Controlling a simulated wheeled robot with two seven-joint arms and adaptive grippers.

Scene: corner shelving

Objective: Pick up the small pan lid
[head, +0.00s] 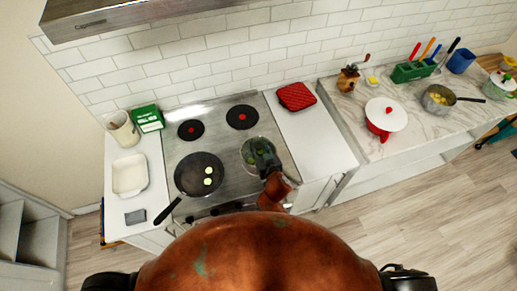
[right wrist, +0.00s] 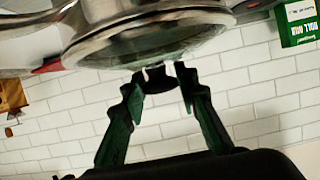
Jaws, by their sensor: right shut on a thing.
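The small pan lid (head: 246,157) is round clear glass with a metal rim, over the front right part of the stove in the head view. My right gripper (head: 262,152) is above it and covers part of it. In the right wrist view the lid (right wrist: 150,38) fills the upper middle, and my right gripper (right wrist: 160,76) is shut on its dark knob. Green shows through the glass in the head view. I cannot tell whether the lid rests on a pan or is raised. My left gripper is out of view.
A black frying pan (head: 200,172) with pale round slices sits left of the lid. A red potholder (head: 296,96) lies on the counter right of the stove. A white-lidded pot (head: 386,113) stands farther right. A green box (head: 147,119) and white dish (head: 130,175) are at left.

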